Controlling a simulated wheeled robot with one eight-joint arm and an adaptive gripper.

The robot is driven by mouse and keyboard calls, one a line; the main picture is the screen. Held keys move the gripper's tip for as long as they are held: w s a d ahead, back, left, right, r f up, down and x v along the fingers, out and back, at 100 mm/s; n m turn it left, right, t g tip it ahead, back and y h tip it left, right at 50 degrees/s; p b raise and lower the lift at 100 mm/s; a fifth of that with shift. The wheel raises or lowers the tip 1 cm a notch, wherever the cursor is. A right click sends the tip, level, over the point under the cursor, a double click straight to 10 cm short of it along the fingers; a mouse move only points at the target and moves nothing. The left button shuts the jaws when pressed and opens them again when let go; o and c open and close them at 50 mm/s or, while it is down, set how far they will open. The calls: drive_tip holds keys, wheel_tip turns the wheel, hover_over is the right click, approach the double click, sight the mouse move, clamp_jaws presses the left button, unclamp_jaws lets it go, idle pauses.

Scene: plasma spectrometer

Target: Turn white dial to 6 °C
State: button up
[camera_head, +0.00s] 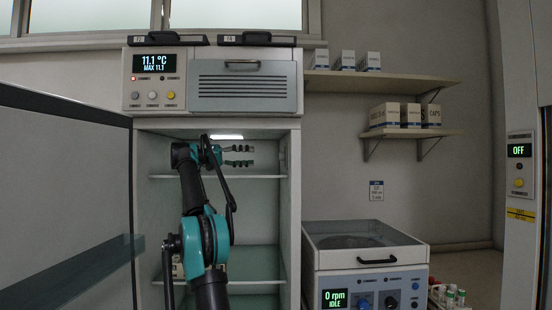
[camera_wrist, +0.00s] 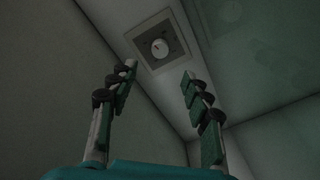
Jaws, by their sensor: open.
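The white dial (camera_wrist: 160,47) sits on a square grey plate in the upper middle of the wrist view. It is small there, and its scale marks are too small to read. In the head view I cannot make out the dial. My gripper (camera_head: 240,156) is inside the open fridge cabinet, near its upper right, above the top shelf. In the wrist view my gripper (camera_wrist: 158,82) is open and empty, its two fingers on either side below the dial and apart from it. The display (camera_head: 154,63) above the cabinet reads 11.1 °C, MAX 11.1.
The cabinet door (camera_head: 65,200) stands open at the left. Glass shelves (camera_head: 255,176) cross the interior below my gripper. A centrifuge (camera_head: 365,255) showing 0 rpm IDLE stands to the right. Wall shelves (camera_head: 400,133) hold boxes. Tubes in a rack (camera_head: 450,296) stand at lower right.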

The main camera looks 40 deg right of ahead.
sight(282, 157)
drive_tip(key=x, duration=1.1)
drive_tip(key=shift+s+d, duration=0.1)
drive_tip(key=shift+d, duration=0.1)
drive_tip(key=shift+c, duration=0.6)
clamp_jaws()
drive_tip(key=shift+n, duration=0.3)
drive_tip(key=shift+n, duration=2.6)
drive_tip(key=shift+o, duration=0.6)
unclamp_jaws()
